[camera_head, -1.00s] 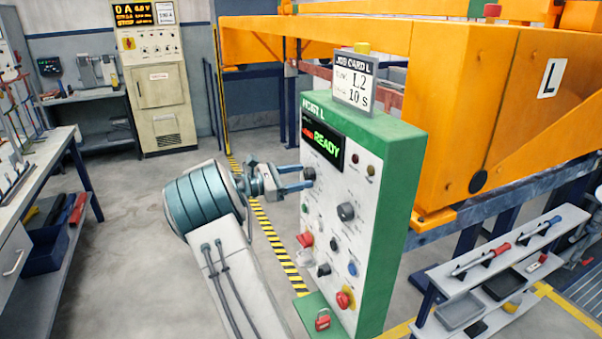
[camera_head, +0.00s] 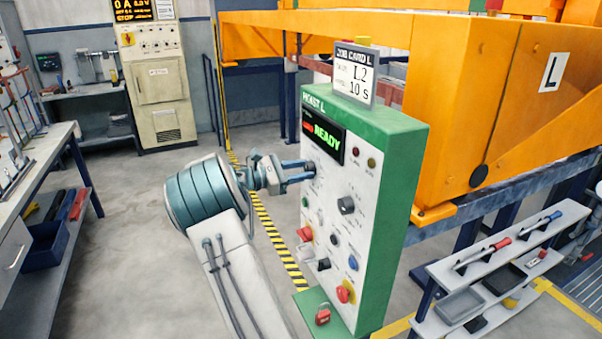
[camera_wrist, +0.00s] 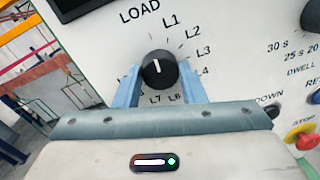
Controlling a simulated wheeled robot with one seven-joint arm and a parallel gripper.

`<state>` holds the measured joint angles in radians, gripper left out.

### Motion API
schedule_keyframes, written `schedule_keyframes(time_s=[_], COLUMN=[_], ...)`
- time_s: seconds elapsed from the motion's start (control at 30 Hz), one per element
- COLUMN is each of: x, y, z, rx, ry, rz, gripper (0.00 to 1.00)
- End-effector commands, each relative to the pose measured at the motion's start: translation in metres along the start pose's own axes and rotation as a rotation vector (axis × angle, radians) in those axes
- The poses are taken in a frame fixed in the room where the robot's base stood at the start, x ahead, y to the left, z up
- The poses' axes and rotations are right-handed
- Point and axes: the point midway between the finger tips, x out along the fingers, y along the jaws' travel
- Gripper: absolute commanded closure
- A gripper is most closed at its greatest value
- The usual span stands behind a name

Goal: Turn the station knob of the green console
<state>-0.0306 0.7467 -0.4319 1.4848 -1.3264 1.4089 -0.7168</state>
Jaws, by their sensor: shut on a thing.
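The green console (camera_head: 400,190) stands upright with its white panel facing left, and its screen (camera_head: 323,138) reads READY. My gripper (camera_head: 308,170) reaches the panel's upper left, just below the screen. In the wrist view, a round black knob (camera_wrist: 158,71) sits between the two blue fingertips of my gripper (camera_wrist: 160,82), which are shut on its sides. The knob's white line points nearly straight up in the picture, left of the L1 label. Labels L1, L2, L3, L4, L6 and L7 are readable around it. The job card (camera_head: 355,75) on top reads L2 and 10 s.
A dwell knob (camera_head: 346,205), a red-and-yellow stop button (camera_head: 345,291) and several other buttons share the panel. An orange beam (camera_head: 465,110) stands behind the console. A shelf with tools (camera_head: 500,265) is at right, a workbench (camera_head: 40,160) at left. Floor between is clear.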

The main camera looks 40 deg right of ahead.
Motion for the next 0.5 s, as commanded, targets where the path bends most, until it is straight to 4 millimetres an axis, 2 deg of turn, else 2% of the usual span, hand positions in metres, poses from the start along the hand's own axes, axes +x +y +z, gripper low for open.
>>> schedule_keyframes(time_s=[0.5], x=[-0.0004], y=[-0.0024], z=[-0.0062], rx=[0.425], ry=[0.028], rz=[-0.007], gripper=[0.86])
